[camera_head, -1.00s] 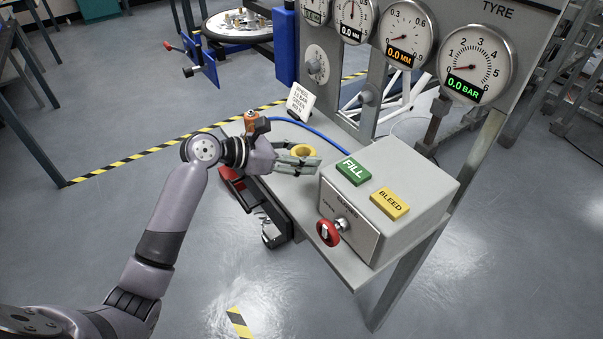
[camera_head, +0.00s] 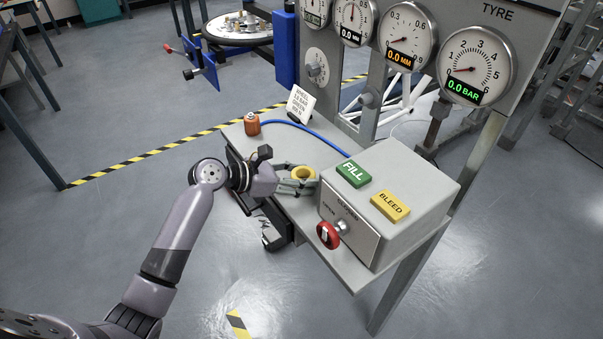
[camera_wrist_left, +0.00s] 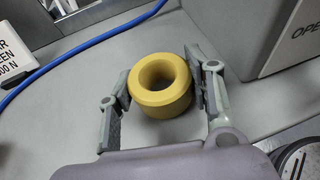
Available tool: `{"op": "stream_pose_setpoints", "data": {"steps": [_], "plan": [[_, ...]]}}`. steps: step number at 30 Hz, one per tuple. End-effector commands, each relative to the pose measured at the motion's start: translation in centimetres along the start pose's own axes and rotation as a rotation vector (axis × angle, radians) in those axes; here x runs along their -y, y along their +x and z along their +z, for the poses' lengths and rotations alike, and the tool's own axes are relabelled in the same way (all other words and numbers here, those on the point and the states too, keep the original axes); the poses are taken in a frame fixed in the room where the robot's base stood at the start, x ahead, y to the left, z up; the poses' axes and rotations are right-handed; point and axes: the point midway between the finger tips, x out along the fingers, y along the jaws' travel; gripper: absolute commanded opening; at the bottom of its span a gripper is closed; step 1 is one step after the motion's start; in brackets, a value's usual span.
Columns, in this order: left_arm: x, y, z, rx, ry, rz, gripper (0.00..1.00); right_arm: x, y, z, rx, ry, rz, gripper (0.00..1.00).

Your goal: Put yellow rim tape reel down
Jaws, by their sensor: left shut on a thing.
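The yellow rim tape reel (camera_head: 303,174) is a thick yellow ring. It sits between the fingers of my left gripper (camera_head: 297,179), over the grey bench shelf (camera_head: 270,146) just left of the grey control box. In the left wrist view the reel (camera_wrist_left: 160,84) is upright, with its hole facing up, and the fingers of my left gripper (camera_wrist_left: 163,95) close on both its sides. I cannot tell for certain whether its underside touches the shelf. My right gripper is not in view.
The control box (camera_head: 420,180) with FILL and BLEED buttons and a red knob (camera_head: 328,235) stands right of the reel.

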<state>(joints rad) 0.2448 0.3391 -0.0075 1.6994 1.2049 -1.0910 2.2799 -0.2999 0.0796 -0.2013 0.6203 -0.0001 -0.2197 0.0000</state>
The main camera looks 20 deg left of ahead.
Motion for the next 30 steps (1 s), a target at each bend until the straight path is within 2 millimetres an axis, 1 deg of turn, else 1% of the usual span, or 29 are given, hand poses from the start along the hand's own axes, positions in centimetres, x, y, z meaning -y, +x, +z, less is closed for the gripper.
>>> {"op": "stream_pose_setpoints", "data": {"steps": [7, 8, 16, 26, 29, 30], "plan": [[0.0, 0.2, -0.4, 0.0, 0.0, 0.0, 0.14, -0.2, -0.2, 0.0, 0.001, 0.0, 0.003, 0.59], [0.0, 0.2, -0.5, -0.001, 0.0, -0.001, 0.49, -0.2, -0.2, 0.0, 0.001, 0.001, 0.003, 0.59], [0.1, 0.2, -0.6, -0.003, 0.0, -0.002, 0.68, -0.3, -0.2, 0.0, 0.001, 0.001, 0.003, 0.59], [0.1, 0.2, -0.5, -0.003, 0.0, -0.001, 0.68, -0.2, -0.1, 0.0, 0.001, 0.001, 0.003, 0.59], [0.0, -0.1, 0.1, -0.002, 0.004, 0.0, 0.68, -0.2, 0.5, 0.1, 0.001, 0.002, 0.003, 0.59], [0.0, -0.3, 0.6, -0.001, 0.006, 0.001, 0.68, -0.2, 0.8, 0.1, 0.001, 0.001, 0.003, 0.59]]}}
